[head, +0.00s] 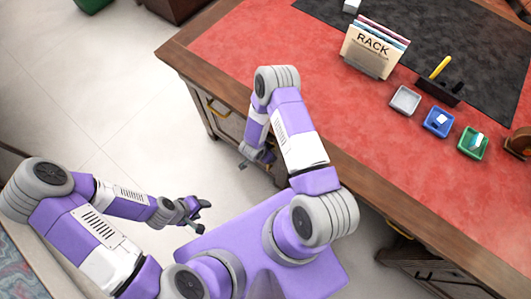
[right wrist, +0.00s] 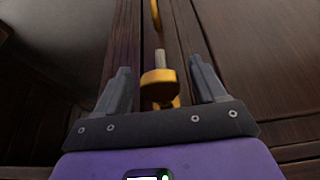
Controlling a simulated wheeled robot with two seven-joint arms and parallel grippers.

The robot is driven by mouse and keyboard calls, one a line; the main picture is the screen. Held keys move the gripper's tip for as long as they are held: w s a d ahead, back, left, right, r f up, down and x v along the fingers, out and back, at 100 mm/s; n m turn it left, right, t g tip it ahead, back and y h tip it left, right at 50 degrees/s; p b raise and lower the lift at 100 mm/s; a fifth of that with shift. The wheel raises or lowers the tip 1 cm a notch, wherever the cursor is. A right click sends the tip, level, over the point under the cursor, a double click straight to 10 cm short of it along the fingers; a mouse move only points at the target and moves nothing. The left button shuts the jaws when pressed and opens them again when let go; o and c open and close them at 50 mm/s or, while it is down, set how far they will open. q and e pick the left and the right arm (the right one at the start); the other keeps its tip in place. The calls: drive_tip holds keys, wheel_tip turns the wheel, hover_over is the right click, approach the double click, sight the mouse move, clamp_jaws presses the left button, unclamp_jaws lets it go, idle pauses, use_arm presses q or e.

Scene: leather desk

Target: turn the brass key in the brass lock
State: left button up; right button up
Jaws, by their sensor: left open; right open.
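In the right wrist view, a brass-yellow piece with a short grey shaft, which looks like the brass key (right wrist: 159,78), lies between the two fingers of my right gripper (right wrist: 162,72). The fingers are apart, with a gap on each side of it. I cannot clearly make out the brass lock. In the head view my right gripper (head: 257,157) is low beside the desk's drawer front, and the key is too small or hidden there. My left gripper (head: 200,210) is open and empty over the floor, away from the desk.
The red-topped desk (head: 250,50) has a brass drawer handle (head: 214,108) on its near left side. On top stand a card rack (head: 372,50), a grey tray (head: 405,99), a blue tray (head: 438,122) and a green tray (head: 473,142).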

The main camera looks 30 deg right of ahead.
drive_tip(key=shift+c, duration=0.5)
drive_tip(key=c, duration=1)
drive_tip(key=o, duration=0.4)
drive_tip(key=shift+c, duration=0.2)
drive_tip(key=c, duration=0.3)
drive_tip(key=shift+r+g+p, duration=0.1)
drive_tip(key=shift+g+p, duration=0.3)
drive_tip(key=shift+p, duration=0.1)
drive_tip(key=shift+g+h, duration=0.3)
drive_tip(key=shift+g, duration=0.1)
drive_tip(key=shift+d+n+g, duration=0.1)
drive_tip(key=shift+n+g, duration=0.2)
drive_tip(key=shift+g, duration=0.2)
drive_tip(key=shift+s, duration=0.1)
